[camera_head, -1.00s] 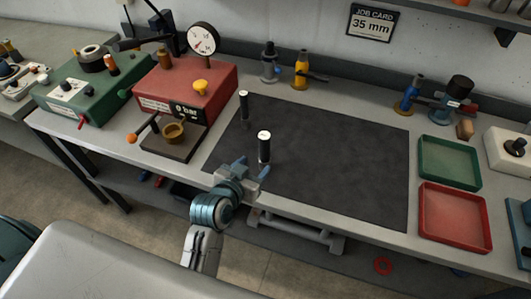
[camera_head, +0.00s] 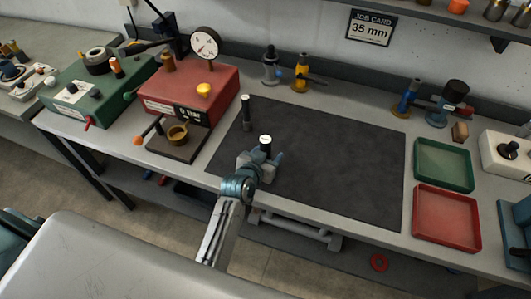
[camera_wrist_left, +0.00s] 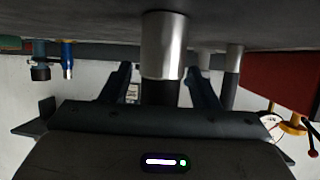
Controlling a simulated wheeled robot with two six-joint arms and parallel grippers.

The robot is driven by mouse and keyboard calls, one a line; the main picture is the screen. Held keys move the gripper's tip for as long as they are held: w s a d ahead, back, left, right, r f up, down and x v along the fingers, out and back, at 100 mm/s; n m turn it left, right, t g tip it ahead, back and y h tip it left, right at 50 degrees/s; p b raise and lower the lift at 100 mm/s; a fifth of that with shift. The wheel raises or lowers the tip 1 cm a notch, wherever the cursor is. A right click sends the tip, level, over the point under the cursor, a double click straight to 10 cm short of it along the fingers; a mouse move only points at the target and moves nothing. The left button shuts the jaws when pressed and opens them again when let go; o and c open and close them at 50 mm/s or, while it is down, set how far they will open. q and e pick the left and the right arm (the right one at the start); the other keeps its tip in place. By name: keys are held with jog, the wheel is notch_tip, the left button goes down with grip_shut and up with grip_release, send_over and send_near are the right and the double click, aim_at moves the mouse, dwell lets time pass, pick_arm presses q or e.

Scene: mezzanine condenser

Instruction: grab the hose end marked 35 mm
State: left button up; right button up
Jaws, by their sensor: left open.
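Two upright dark cylindrical hose ends with pale tops stand on the dark mat (camera_head: 330,165). The nearer hose end (camera_head: 265,145) is at the mat's left front; the farther hose end (camera_head: 246,110) is behind it. Any size marks on them are too small to read. My left gripper (camera_head: 263,159) is open, its fingers on either side of the nearer hose end. In the upside-down left wrist view, this silver-and-black hose end (camera_wrist_left: 164,45) stands between the open fingers, with visible gaps beside it. The other hose end (camera_wrist_left: 233,78) is to the right. My right gripper is not in view.
A job card (camera_head: 370,27) on the wall reads 35 mm. A green tray (camera_head: 443,165) and a red tray (camera_head: 446,218) lie right. Most of the mat is clear.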

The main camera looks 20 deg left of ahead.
pick_arm(q)
jog(key=shift+s, duration=0.1)
jog(key=shift+c, duration=0.2)
jog(key=c, duration=1.1)
jog(key=shift+r, duration=0.15)
